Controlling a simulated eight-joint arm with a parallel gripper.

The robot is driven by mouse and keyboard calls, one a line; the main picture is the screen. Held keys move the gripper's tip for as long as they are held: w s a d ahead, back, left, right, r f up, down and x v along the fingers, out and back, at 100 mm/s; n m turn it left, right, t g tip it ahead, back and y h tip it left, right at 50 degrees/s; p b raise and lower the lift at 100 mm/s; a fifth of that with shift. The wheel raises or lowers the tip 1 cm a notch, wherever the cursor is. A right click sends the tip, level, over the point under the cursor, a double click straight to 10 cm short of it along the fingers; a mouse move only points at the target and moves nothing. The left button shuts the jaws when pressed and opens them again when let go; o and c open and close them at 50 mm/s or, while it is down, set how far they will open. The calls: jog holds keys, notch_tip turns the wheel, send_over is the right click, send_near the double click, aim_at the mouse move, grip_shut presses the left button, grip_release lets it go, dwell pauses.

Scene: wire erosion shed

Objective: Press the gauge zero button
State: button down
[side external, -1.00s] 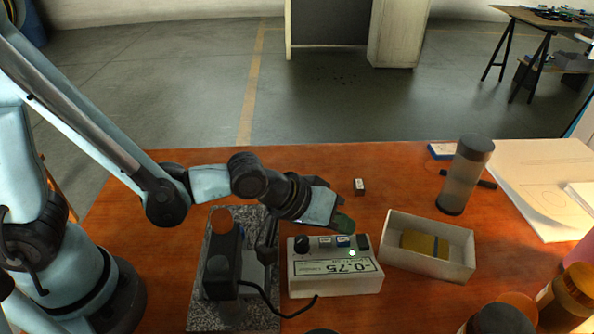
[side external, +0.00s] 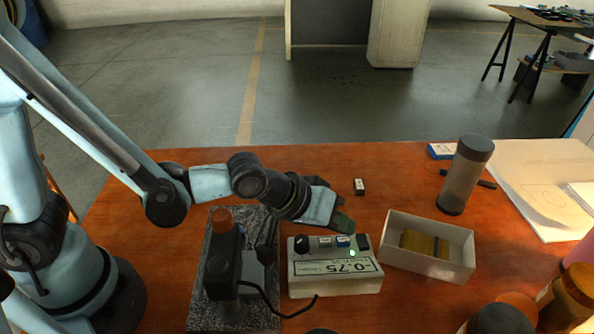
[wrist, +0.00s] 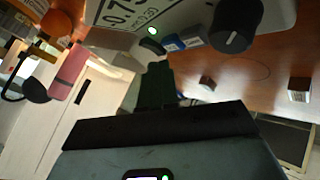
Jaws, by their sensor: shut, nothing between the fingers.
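The gauge box (side external: 335,276) is white, with a display reading about -0.75 and a lit green lamp (side external: 351,253). Along its far edge sit a black knob (side external: 301,244), a pale button (side external: 324,242), a blue-marked button (side external: 342,241) and a dark button (side external: 362,241). I cannot read which is zero. My gripper (side external: 343,223) is shut and empty, with its dark fingertips just behind and above the blue-marked button. In the wrist view the fingertips (wrist: 157,82) point towards the dark button (wrist: 152,47) and the blue-marked one (wrist: 172,43), with a visible gap.
A granite base with a dark stand (side external: 222,265) is left of the box, its cable running to it. A white open tray (side external: 395,258) holding a yellowish block is on the right. A cylinder (side external: 466,174) and small block (side external: 359,187) stand behind.

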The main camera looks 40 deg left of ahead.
aim_at(337, 239)
jog(key=shift+f, duration=0.15)
jog(key=shift+f, duration=0.3)
jog(key=shift+f, duration=0.35)
dwell(0.9)
jog(key=shift+r, duration=0.75)
jog(key=shift+r, duration=0.15)
jog(key=shift+r, duration=2.4)
